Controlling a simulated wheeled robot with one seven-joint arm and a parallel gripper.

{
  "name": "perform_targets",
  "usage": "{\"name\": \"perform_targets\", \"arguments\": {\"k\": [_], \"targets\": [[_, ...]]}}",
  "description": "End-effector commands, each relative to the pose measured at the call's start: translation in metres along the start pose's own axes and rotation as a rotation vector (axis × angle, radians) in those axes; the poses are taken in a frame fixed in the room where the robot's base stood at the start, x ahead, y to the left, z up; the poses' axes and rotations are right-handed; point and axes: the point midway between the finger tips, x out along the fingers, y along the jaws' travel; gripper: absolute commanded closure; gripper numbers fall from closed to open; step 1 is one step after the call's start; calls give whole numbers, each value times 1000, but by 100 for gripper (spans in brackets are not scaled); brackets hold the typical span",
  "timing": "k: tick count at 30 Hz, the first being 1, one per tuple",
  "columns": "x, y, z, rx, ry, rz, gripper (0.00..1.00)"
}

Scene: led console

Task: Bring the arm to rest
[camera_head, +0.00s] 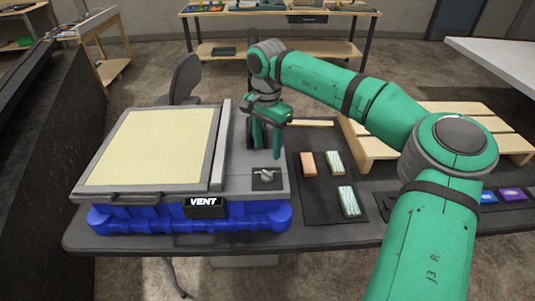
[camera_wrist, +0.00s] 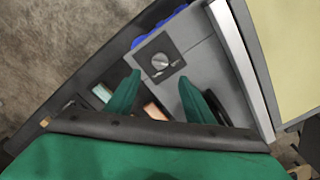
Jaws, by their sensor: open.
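My gripper (camera_head: 266,150) is open and empty, with its fingers pointing down above the right part of the grey console (camera_head: 232,185). In the wrist view its two green fingers (camera_wrist: 160,95) are spread apart. A rotary knob (camera_head: 266,175) on a dark square plate lies below and just in front of the fingers; it also shows in the wrist view (camera_wrist: 160,62) beyond the fingertips. The fingers look clear of the knob. My green arm reaches in from the right of the head view, bent at the elbow.
The console has a pale yellow panel (camera_head: 150,146), a "VENT" label (camera_head: 204,202) and a blue base (camera_head: 130,220). A dark mat (camera_head: 322,200) holds an orange block (camera_head: 308,163) and two green-white blocks (camera_head: 348,201). A wooden pallet (camera_head: 430,118) stands behind the arm.

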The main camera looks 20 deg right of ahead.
Motion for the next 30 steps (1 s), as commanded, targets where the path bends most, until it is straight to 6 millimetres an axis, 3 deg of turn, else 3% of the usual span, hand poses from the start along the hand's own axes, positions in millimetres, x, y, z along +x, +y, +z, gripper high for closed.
{"name": "perform_targets", "arguments": {"k": [16, 20, 23, 26, 30], "targets": [[-6, 0, 0, 0, -1, 0, 52], [2, -8, 13, -8, -31, -15, 52], [18, -27, 43, -21, -107, -55, 52], [37, -53, 92, -35, -231, -114, 52], [54, -86, 173, -42, -441, -197, 52]]}}
